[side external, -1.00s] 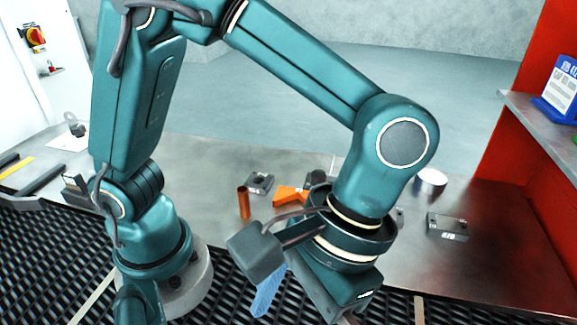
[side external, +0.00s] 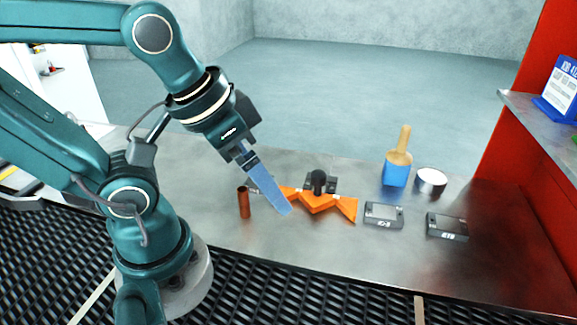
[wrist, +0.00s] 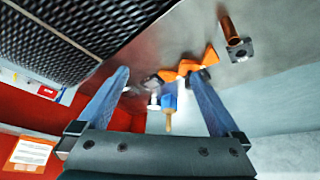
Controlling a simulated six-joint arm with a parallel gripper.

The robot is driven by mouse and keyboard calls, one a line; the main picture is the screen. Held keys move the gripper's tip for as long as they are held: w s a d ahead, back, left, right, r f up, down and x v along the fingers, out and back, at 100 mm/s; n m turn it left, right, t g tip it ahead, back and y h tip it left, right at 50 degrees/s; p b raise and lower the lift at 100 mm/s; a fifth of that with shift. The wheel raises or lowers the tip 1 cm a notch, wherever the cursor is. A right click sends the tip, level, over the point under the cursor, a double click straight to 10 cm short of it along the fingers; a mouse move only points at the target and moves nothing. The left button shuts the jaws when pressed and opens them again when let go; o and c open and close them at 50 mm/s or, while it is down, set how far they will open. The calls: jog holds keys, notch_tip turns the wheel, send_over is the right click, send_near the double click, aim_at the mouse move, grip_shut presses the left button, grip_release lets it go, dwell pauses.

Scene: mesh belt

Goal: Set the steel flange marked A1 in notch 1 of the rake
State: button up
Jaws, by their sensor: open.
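The orange rake (side external: 322,203) lies on the steel table, its notches showing as a zigzag; it also shows in the wrist view (wrist: 188,67). A grey square flange with a round hole (wrist: 240,51) lies beside the copper cylinder in the wrist view. In the side view it is largely hidden behind my gripper. No A1 mark is readable on it. My gripper (side external: 284,207) points down in front of the rake's left end, with its blue fingers overlapping in that view. In the wrist view my gripper (wrist: 159,78) is open, its fingers wide apart with nothing between them.
An upright copper cylinder (side external: 244,202) stands left of the rake. A dark block with a black knob (side external: 319,183) is behind it. Two labelled grey blocks (side external: 384,215) (side external: 447,226), a blue-and-wood brush (side external: 397,168) and a white-topped can (side external: 431,181) stand right. Mesh belt (side external: 330,297) runs in front.

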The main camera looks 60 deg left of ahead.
jog(key=shift+a+t, duration=0.3)
jog(key=shift+a, duration=0.2)
jog(key=shift+s, duration=0.1)
jog(key=d+f+n+g+h, duration=0.2)
jog(key=d+g, duration=0.3)
jog(key=d, duration=0.6)
jog(key=s+d+f+g, duration=0.1)
jog(key=s+d+f, duration=0.1)
jog(key=f, duration=0.1)
jog(key=s+d+f+m+g+y, duration=0.1)
jog(key=s+d+f+g, duration=0.1)
jog(key=s+f, duration=0.1)
jog(key=s+d+f+m+g+y, duration=0.1)
jog(key=s+d+f+g, duration=0.1)
jog(key=d+f, duration=0.1)
jog(key=shift+s, duration=0.4)
jog(key=shift+x, duration=2.4)
jog(key=shift+a, duration=0.15)
